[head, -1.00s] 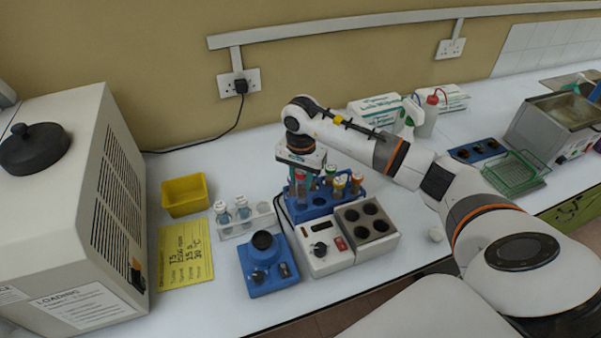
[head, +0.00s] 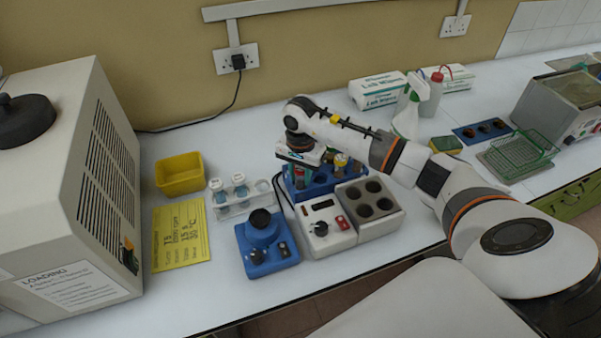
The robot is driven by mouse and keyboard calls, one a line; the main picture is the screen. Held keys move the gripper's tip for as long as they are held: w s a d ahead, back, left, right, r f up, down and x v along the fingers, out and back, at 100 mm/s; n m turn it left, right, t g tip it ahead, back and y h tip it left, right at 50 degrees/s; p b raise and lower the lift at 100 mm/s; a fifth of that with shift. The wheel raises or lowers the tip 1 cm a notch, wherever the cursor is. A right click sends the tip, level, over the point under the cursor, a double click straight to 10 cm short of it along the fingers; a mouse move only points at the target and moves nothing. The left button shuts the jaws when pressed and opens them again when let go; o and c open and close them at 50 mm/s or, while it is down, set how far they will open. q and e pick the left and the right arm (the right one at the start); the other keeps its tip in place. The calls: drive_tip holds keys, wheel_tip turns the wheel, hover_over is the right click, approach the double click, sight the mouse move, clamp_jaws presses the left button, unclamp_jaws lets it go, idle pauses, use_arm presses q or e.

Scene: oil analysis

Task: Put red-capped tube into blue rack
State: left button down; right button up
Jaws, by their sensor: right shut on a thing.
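My right gripper (head: 300,162) points down at the left end of the blue rack (head: 323,185). It is shut on the red-capped tube (head: 300,178), which looks upright. The tube's lower part is down at the rack; I cannot tell how deep it sits. The gripper hides most of its cap. Other tubes with orange and yellow caps (head: 340,160) stand in the rack just right of the gripper, partly hidden by it and my arm. My left gripper is not in view.
A white and grey heater block (head: 368,200) with empty holes stands in front of the rack. A blue device (head: 266,244), a white rack with vials (head: 240,194) and a yellow bin (head: 180,174) are to the left. Another blue holder (head: 481,131) lies to the right.

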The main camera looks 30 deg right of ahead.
drive_tip(key=o, duration=1)
drive_tip(key=shift+r, duration=0.1)
